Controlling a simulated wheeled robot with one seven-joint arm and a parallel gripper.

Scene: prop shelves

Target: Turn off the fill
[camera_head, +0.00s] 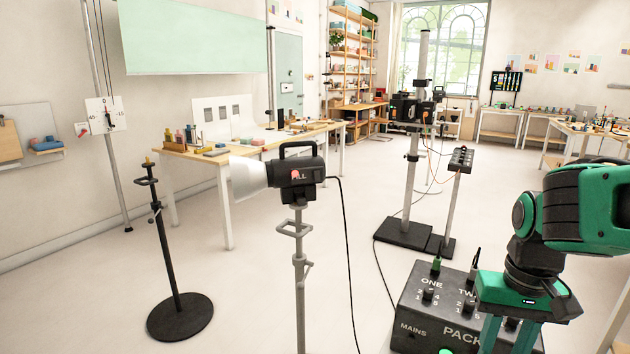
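The fill light (297,180) is a black lamp head with a pale reflector facing left, on a grey stand left of centre. Its label reads partly "ILL", with a red spot beside the letters. I cannot tell whether it is lit. A dark power pack (408,309) stands at the lower right, marked "ONE", "TWO", "MAINS" and "PACK", with several knobs. A green light or button (445,351) shows at its bottom edge. My gripper (508,338) is in front of the pack's right part and hides some of it. Its fingers point down, apart, with nothing seen between them; the tips run near the frame's bottom.
A black round-based stand (180,316) is at the left. A tall column (415,165) with black equipment and a smaller post (452,205) with a control box stand behind the pack. Cables (345,250) run over the floor. A workbench (225,160) lines the left wall.

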